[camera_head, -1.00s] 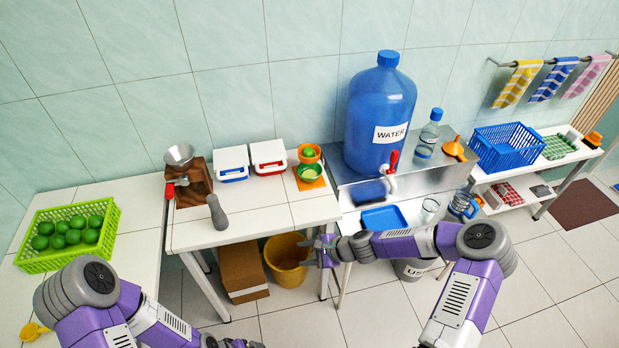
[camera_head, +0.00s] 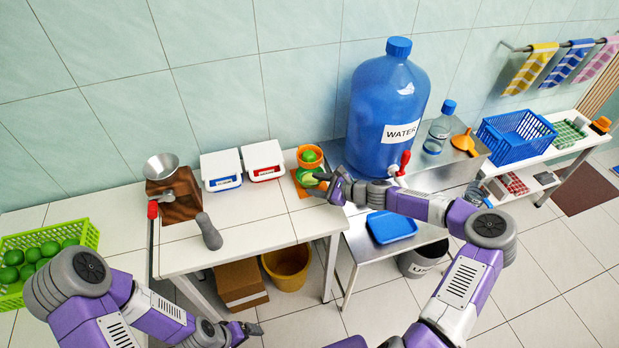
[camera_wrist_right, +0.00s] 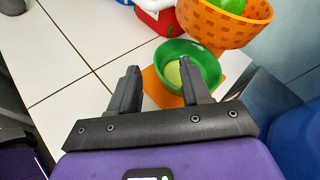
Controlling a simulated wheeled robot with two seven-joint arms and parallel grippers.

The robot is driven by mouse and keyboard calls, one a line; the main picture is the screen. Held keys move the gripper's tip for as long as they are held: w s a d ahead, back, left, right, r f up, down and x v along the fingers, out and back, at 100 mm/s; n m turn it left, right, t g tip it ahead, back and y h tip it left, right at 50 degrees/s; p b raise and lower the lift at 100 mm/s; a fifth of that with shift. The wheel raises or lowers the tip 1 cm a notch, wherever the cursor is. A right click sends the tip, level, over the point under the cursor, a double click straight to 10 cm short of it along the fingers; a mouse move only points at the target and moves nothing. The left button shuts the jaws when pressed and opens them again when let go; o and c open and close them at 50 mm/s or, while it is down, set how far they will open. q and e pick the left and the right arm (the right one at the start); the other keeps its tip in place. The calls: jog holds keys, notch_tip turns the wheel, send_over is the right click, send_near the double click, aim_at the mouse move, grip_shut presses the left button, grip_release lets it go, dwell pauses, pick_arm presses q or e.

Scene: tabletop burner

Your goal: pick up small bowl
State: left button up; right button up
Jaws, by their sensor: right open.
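The small green bowl (camera_head: 304,176) sits on an orange mat at the right end of the white table, partly hidden by my right gripper (camera_head: 322,186) in the head view. In the right wrist view the green bowl (camera_wrist_right: 203,55) has a pale inside. The open right gripper (camera_wrist_right: 160,72) has one fingertip over the bowl's inside and the other outside its left rim; nothing is held. I cannot tell whether it touches the bowl. My left gripper (camera_head: 246,330) is low at the bottom, away from the bowl; its jaws are unclear.
An orange bowl (camera_wrist_right: 215,25) with a green fruit stands just behind the green bowl. Two white boxes (camera_head: 221,168) stand to the left. The big blue water jug (camera_head: 385,105) is close on the right.

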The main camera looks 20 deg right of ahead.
aim_at(310, 178)
jog(key=x, duration=0.4)
jog(key=shift+w+f+b, duration=0.15)
jog(key=shift+f+b, duration=0.15)
jog(key=shift+b, duration=0.05)
grip_shut()
